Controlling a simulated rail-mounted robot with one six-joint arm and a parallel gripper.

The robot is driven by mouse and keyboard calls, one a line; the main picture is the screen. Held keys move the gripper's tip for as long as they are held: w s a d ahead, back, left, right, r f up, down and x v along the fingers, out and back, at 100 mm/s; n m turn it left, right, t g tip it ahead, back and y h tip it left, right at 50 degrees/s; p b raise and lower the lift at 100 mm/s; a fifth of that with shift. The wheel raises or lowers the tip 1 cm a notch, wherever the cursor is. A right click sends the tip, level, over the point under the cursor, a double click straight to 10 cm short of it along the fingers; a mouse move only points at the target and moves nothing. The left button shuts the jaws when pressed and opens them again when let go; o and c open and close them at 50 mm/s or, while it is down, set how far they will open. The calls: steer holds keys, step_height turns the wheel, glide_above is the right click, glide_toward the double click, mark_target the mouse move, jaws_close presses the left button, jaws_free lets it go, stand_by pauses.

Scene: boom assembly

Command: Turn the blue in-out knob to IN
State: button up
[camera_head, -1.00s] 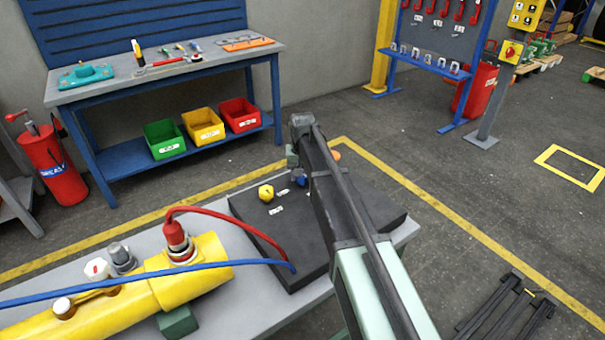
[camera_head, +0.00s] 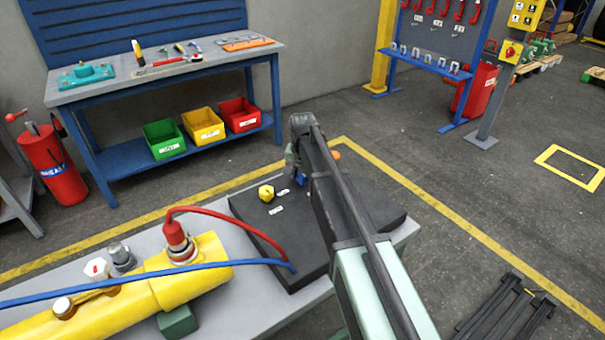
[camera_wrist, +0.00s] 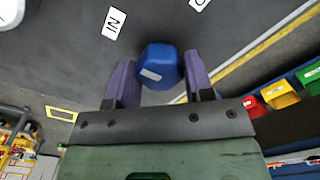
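The blue in-out knob (camera_wrist: 160,67) is a faceted knob on a dark panel. In the wrist view it lies between the two purple fingers of my gripper (camera_wrist: 160,78), one on each side. The white IN label (camera_wrist: 113,22) lies up and left of the knob; a second label (camera_wrist: 199,4) is cut off at the top edge. In the head view my gripper (camera_head: 293,170) is down at the dark panel (camera_head: 262,226) and hides most of the blue knob (camera_head: 305,182).
A yellow knob (camera_head: 266,193) stands on the panel left of my gripper, and an orange one (camera_head: 335,155) beyond my arm. Red (camera_head: 240,217) and blue (camera_head: 120,281) hoses run from the panel side toward a yellow cylinder (camera_head: 190,272). A workbench (camera_head: 180,68) stands behind.

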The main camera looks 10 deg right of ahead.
mark_target(303, 174)
steer(key=o, duration=0.5)
steer(key=shift+c, duration=0.2)
step_height(303, 174, up, 11)
steer(key=p, duration=1.1)
steer(key=shift+f, duration=0.1)
steer(key=s+n, duration=0.4)
steer(key=s, duration=2.4)
steer(key=shift+s+n, duration=0.35)
steer(key=shift+n, duration=0.05)
